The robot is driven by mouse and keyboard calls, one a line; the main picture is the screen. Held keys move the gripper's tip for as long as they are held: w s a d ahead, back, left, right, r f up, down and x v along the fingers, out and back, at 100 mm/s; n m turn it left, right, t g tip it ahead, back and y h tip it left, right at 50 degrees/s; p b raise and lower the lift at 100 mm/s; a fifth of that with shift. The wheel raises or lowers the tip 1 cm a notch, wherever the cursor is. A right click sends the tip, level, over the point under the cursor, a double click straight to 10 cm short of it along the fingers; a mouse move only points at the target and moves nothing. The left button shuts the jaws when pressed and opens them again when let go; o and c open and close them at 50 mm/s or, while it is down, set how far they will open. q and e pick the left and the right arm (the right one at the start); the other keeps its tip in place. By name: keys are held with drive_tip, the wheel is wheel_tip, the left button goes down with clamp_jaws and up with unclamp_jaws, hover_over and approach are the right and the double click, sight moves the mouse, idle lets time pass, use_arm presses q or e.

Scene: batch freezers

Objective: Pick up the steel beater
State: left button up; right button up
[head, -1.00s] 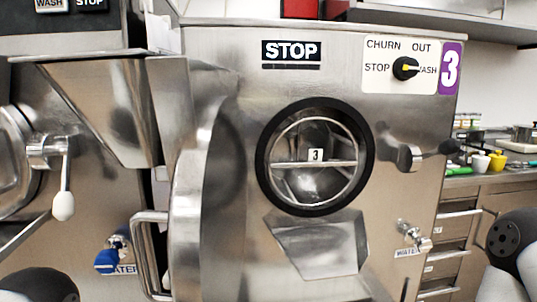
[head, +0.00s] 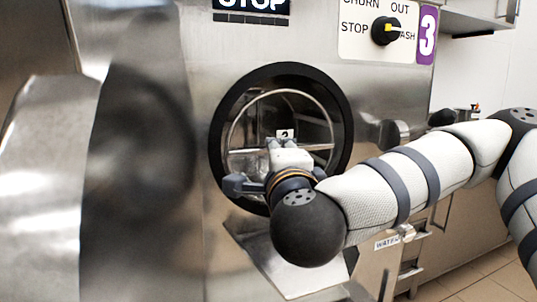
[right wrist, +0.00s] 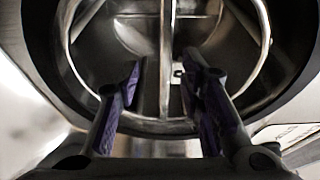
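The steel beater (head: 318,147) sits inside the round black-rimmed opening of the freezer front. Its ring and cross bar face me, with a small numbered tag behind the bar. My right gripper (head: 288,146) is in front of the opening and hides the lower part of the beater. In the right wrist view the beater's bar (right wrist: 167,40) runs up the middle, between the two purple-padded fingers of the right gripper (right wrist: 165,72). The fingers are apart, one on each side of the bar, with gaps visible. My left gripper is not in view.
A steel chute (head: 290,268) slopes out below the opening. A dial panel marked 3 (head: 385,32) is above right, and a dark-knobbed handle (head: 440,118) is right of the opening. A large blurred steel part stands close at the left.

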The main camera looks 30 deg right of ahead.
drive_tip(key=x, duration=0.5)
drive_tip(key=shift+w+r, duration=0.35)
drive_tip(key=shift+w, duration=0.05)
clamp_jaws()
drive_tip(key=shift+r, duration=0.1)
